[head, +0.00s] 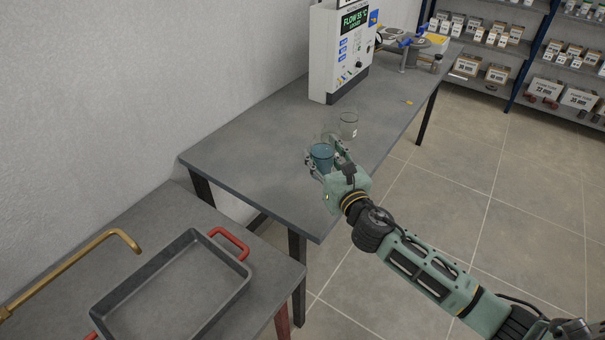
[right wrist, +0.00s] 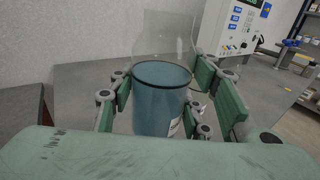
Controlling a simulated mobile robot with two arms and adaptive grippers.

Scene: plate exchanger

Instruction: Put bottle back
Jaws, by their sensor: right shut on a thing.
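The bottle shows as a blue, round vessel with a dark ring at its top and a pale label low on one side. In the head view the bottle (head: 321,154) is over the near part of the grey table (head: 240,160). My right gripper (head: 325,158) is shut on it, with fingers on both sides. The right wrist view shows the bottle (right wrist: 160,98) between the green fingers, roughly upright. I cannot tell whether its base touches the table. A clear glass shape (right wrist: 165,35) shows above and behind the blue part. My left gripper is not in view.
A clear beaker (head: 348,125) stands just behind the gripper. A white machine (head: 341,55) with a display stands farther back by the wall. Nearer, a dark tray (head: 105,305) with red handles and a brass bar (head: 75,270) lie on another table. The big table's left part is clear.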

